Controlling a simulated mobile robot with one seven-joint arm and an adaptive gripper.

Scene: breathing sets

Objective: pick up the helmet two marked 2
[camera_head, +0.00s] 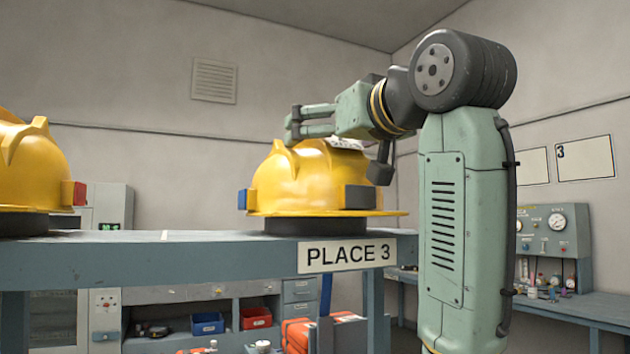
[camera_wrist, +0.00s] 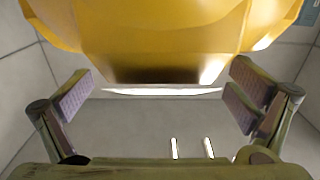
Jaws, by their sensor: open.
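A yellow helmet (camera_head: 312,180) sits upright on a dark round stand (camera_head: 315,222) above the "PLACE 3" label, with a blue block at its left side and a dark block in front. No number 2 is readable on it. My gripper (camera_head: 294,122) is just above the helmet's crown, fingers pointing left. In the wrist view my gripper (camera_wrist: 160,92) is open, with a finger pad on each side and nothing held. A yellow helmet surface (camera_wrist: 150,30) fills the top of that view, beyond the fingers; I cannot tell whether they touch it.
Another yellow helmet (camera_head: 30,165) with a red block stands on the left part of the same blue-grey shelf (camera_head: 150,262), cut by the picture edge. The shelf is clear between the two helmets. A bench (camera_head: 575,313) with gauges stands at the right.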

